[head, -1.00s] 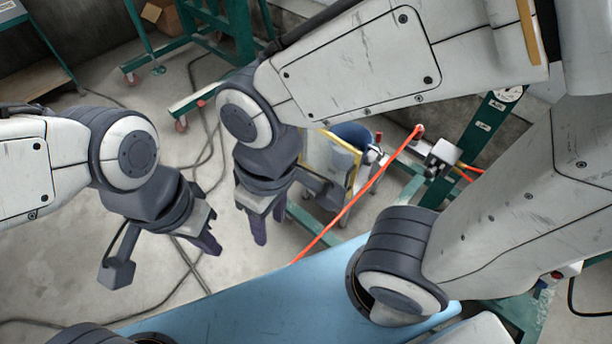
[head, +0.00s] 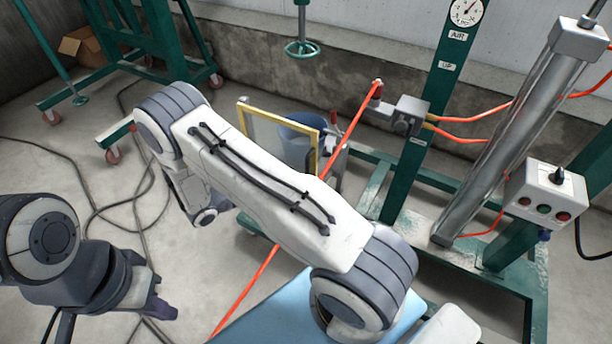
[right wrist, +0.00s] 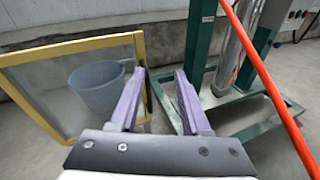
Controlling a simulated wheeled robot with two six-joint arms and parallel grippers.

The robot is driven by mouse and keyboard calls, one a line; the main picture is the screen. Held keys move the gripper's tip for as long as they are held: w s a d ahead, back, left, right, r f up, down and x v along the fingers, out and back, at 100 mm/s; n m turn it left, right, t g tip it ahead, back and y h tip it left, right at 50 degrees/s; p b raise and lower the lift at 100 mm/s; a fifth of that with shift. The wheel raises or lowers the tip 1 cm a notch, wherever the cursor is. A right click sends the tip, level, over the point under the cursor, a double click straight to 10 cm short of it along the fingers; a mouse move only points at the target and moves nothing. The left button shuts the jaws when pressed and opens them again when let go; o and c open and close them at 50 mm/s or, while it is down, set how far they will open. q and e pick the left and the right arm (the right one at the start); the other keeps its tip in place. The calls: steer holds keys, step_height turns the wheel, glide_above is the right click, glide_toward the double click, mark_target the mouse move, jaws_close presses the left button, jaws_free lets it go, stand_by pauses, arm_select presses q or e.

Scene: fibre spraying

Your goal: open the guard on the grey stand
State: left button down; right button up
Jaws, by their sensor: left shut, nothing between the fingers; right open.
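The guard (head: 262,128), a clear pane in a yellow frame, stands upright in the middle of the head view, its lower part hidden behind my right arm. A grey upright part (head: 338,160) at its right edge may belong to the stand; the rest is hidden. In the right wrist view the guard (right wrist: 42,112) fills the left side. My right gripper (right wrist: 158,98) is open and empty, its left finger close to the guard's right frame bar; I cannot tell if they touch. My left gripper (head: 158,306) is shut and empty at the lower left, away from the guard.
A blue bucket (right wrist: 97,90) shows through the pane. An orange hose (head: 350,130) runs diagonally past the guard's right side. A green frame with a metal cylinder (head: 520,120) and a control box (head: 545,195) stands to the right. Cables lie on the floor at left.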

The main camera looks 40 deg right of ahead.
mark_target(307, 164)
steer(key=w+d+f+n+t+h+b, duration=0.1)
steer(key=w+d+f+n+t+b, duration=0.15)
steer(key=f, duration=0.65)
arm_select(q)
step_height(307, 164, down, 4)
steer(key=shift+f, duration=0.1)
arm_select(e)
steer(key=shift+n, duration=0.25)
steer(key=d, duration=0.7)
steer(key=w+d, duration=0.1)
steer(key=d, duration=0.2)
steer(key=shift+w+d+r, duration=0.1)
steer(key=shift+d+r, duration=0.1)
jaws_close()
